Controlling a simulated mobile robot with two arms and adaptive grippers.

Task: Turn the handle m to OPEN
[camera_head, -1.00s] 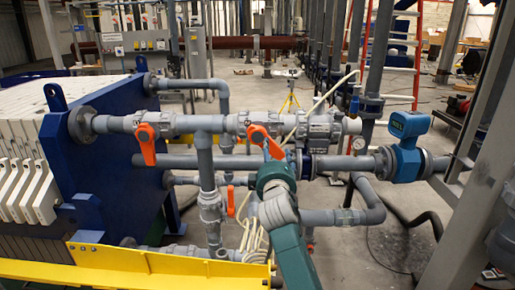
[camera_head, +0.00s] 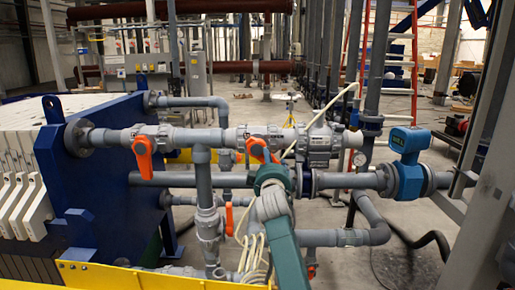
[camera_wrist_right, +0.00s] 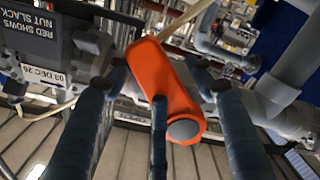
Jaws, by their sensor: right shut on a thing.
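An orange valve handle (camera_head: 257,147) sits on the grey upper pipe near the middle of the head view, slanting down to the right. No letter m can be read on it. My right gripper (camera_wrist_right: 160,80) is shut on an orange handle (camera_wrist_right: 163,90) in the right wrist view, with dark fingers on both sides and one across it. In the head view my teal right arm comes up from below to the middle handle and hides its lower end. My left gripper is not in view.
A second orange handle (camera_head: 143,156) is on the same pipe to the left, and a third (camera_head: 229,218) hangs lower. A blue flow meter (camera_head: 410,165) stands at right. The blue press frame (camera_head: 105,190) and a yellow beam (camera_head: 130,280) border the left.

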